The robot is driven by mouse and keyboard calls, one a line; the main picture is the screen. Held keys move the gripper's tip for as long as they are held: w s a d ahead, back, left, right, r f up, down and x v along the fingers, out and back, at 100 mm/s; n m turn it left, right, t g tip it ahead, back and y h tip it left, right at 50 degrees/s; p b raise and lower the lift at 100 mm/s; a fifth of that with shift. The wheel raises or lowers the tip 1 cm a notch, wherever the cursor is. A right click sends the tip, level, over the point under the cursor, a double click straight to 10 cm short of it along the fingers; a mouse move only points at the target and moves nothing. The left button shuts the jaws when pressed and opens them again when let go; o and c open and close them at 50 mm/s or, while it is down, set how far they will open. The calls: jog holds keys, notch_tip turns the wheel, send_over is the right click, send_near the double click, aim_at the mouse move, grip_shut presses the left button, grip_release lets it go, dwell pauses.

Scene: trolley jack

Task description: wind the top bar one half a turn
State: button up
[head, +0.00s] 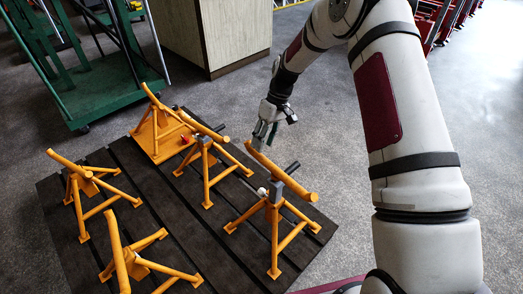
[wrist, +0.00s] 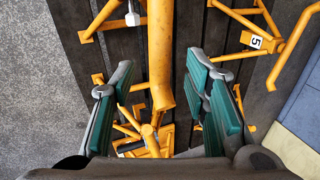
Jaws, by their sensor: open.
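Several orange stands with slanted top bars stand on a dark slatted platform (head: 65,232). My gripper is open and empty, close behind the upper left end of that bar. In the wrist view an orange bar (wrist: 160,55) runs down between the spread green-padded fingers of my gripper (wrist: 160,75), apart from both. The middle stand has another top bar (head: 198,125). Whether the bar has turned cannot be told.
Another stand with a base plate (head: 150,142) is behind left; two more are at left and front. An orange frame with a "5" label (wrist: 256,42) is right in the wrist view. A green trolley (head: 95,90) and a cabinet (head: 215,30) are behind.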

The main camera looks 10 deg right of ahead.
jog(key=v, duration=0.7)
